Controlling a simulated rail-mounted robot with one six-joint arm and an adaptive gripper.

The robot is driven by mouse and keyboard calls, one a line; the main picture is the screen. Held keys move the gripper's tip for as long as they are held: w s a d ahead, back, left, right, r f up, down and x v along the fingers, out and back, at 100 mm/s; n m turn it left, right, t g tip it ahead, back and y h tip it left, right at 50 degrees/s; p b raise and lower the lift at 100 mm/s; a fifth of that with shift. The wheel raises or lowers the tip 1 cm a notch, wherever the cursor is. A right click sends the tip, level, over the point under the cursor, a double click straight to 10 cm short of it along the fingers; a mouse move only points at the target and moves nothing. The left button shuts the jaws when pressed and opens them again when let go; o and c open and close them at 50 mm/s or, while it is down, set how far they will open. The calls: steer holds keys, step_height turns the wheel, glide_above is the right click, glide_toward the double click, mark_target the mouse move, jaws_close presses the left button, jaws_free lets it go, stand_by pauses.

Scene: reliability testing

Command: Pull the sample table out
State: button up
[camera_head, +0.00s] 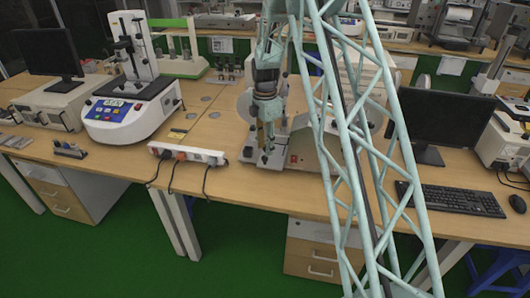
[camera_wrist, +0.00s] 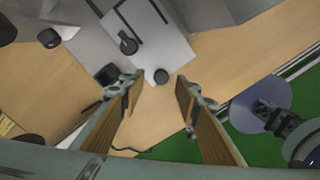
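The sample table appears to be the light grey plate (camera_head: 277,161) with dark round knobs at the front of a white machine (camera_head: 302,148) on the bench. The plate also shows at the top of the wrist view (camera_wrist: 165,50). A dark knob (camera_wrist: 161,76) is at its near edge. My gripper (camera_head: 266,146) points down over the plate in the head view. In the wrist view my gripper (camera_wrist: 157,84) is open, with its two tan-padded fingers apart. The knob shows between the fingertips; I cannot tell the height gap. My arm hides part of the machine.
A white power strip (camera_head: 187,154) with cables lies left of the plate at the bench edge. A white tester (camera_head: 132,108) stands further left. A monitor (camera_head: 440,118) and keyboard (camera_head: 452,199) are to the right. Green floor (camera_head: 120,240) is open in front.

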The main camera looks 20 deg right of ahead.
step_height(320, 180, up, 8)
steer(key=shift+f, duration=0.25)
stand_by(0.7)
steer(key=s+a+r+m+t, duration=0.1)
steer(key=s+a+r+m, duration=0.25)
steer(key=s+r, duration=0.5)
steer(key=s+a+r+m, duration=0.3)
steer(key=s+a+r, duration=0.1)
steer(key=s+r, duration=0.5)
steer(key=s+a+r+m+t, duration=0.1)
steer(key=s+a+r+m, duration=0.2)
steer(key=s+r, duration=0.6)
steer(key=s+a+r+m, duration=0.1)
steer(key=s+a+m, duration=0.1)
steer(key=s, duration=0.7)
steer(key=s+a+r+m+t, duration=0.1)
steer(key=s+m, duration=0.3)
steer(key=s, duration=0.6)
steer(key=s+a+r+m+t, duration=0.1)
steer(key=s+m, duration=0.3)
steer(key=s, duration=0.6)
steer(key=shift+a+r, duration=0.35)
steer(key=shift+a, duration=0.55)
